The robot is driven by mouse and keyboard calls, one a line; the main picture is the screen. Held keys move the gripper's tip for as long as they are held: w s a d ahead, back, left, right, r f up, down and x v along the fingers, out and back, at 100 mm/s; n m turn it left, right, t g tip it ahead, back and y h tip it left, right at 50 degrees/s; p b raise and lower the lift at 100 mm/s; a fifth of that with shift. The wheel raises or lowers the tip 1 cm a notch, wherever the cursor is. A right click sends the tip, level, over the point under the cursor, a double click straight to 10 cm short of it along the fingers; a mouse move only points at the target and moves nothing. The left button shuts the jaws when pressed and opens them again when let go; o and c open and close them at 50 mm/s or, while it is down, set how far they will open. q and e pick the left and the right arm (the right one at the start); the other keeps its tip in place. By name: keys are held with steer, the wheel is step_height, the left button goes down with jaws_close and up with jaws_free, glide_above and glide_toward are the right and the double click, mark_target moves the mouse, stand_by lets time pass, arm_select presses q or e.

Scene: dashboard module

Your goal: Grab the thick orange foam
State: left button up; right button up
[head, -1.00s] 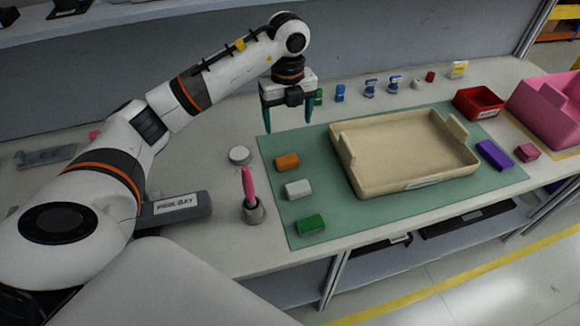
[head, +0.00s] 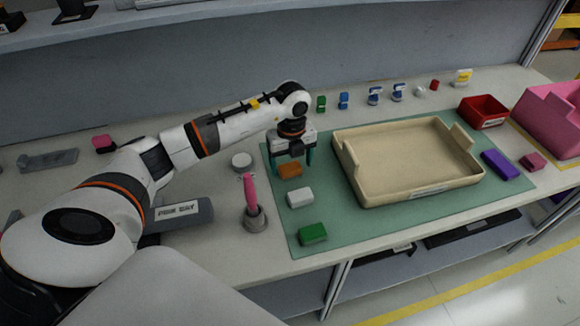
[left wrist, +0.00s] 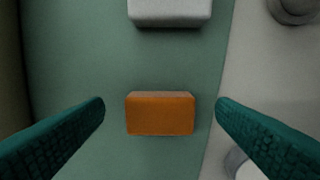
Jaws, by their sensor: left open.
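The orange foam block (head: 289,170) lies on the left part of the green mat, behind a white block. In the left wrist view the orange block (left wrist: 160,114) sits between my two teal fingers, with a gap on each side. My left gripper (head: 293,162) is open and empty, pointing down just above the orange block. Its fingertips also frame the block in the left wrist view (left wrist: 160,108). My right gripper is not in view.
A white block (head: 299,197) and a green block (head: 313,234) lie in front of the orange one. A large beige tray (head: 410,192) stands to the right on the mat (head: 345,226).

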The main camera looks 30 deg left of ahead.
mark_target(290, 170)
arm_select(q)
steer(key=shift+f, duration=1.1)
steer(key=c, duration=1.1)
steer(key=shift+o, duration=0.2)
